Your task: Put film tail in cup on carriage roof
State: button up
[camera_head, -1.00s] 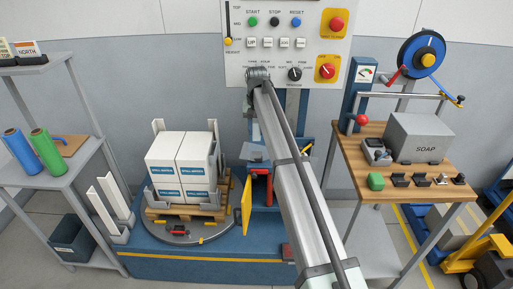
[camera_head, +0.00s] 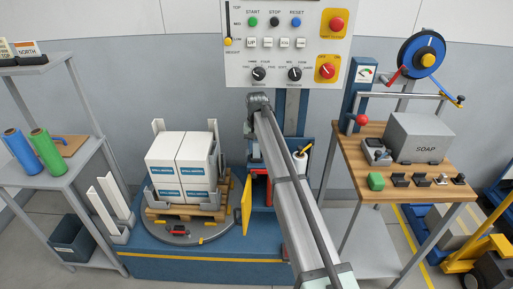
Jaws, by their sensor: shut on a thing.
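My arm's links run up the middle of the picture to a dark joint below the control panel. My gripper cannot be made out; the arm hides the area behind it. A red-framed carriage (camera_head: 262,188) stands at the foot of the blue mast (camera_head: 291,112), partly covered by my arm. I cannot make out the film tail or the cup, and the carriage roof is not clearly visible.
White boxes (camera_head: 182,165) stand on a pallet (camera_head: 200,213) on the turntable, left of the carriage. A yellow plate (camera_head: 247,206) stands between them. The control panel (camera_head: 287,42) is above. A wooden bench (camera_head: 343,148) with a soap box (camera_head: 420,138) is at right.

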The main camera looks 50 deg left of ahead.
jog(key=o, duration=1)
jog(key=shift+f, duration=0.1)
notch_tip(320, 180, up, 12)
jog(key=shift+r, duration=0.15)
dwell(0.3)
